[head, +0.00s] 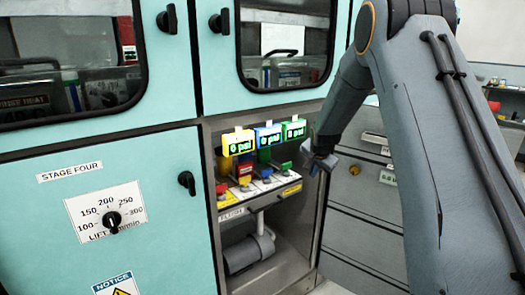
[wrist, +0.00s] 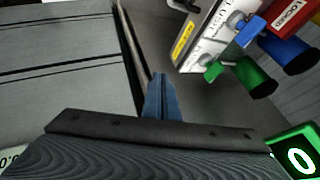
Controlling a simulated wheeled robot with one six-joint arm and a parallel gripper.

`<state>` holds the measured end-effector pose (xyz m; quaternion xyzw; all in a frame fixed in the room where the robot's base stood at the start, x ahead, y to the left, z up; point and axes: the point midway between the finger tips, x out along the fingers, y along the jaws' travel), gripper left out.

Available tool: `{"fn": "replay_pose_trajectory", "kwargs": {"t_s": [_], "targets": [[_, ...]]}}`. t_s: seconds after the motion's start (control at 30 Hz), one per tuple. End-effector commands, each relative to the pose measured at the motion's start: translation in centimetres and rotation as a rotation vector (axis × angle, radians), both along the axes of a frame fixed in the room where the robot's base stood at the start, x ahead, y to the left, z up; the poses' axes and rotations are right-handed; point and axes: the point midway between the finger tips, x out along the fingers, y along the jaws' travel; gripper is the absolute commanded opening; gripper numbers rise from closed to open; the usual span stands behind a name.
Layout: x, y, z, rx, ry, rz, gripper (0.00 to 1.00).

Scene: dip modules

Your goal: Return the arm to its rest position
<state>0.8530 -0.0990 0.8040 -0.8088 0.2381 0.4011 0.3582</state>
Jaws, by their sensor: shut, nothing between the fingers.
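My arm (head: 430,130) reaches in from the right of the head view and bends down beside an open recess in the teal machine. My gripper (head: 325,162) hangs at the recess's right edge, apart from the displays and valves. In the wrist view the gripper (wrist: 162,92) shows its blue fingers together, with nothing between them. Its tips point toward the grey drawer front and the recess edge.
The recess holds yellow, blue and green displays (head: 238,142) reading 0 psi, with coloured valves below. A green valve (wrist: 255,78) and a red LOCKED tag (wrist: 290,15) are near my gripper. Grey drawers (head: 365,210) stand right. A dial (head: 111,219) is left.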

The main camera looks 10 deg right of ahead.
Motion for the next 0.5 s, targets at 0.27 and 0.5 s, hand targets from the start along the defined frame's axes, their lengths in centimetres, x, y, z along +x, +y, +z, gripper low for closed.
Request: {"fn": "replay_pose_trajectory", "kwargs": {"t_s": [0.27, 0.5], "targets": [[-15.2, 4.5, 4.3, -0.105, 0.224, 0.269, 0.00], [-31.3, 7.8, 6.7, -0.162, 0.426, 0.561, 0.00]]}}
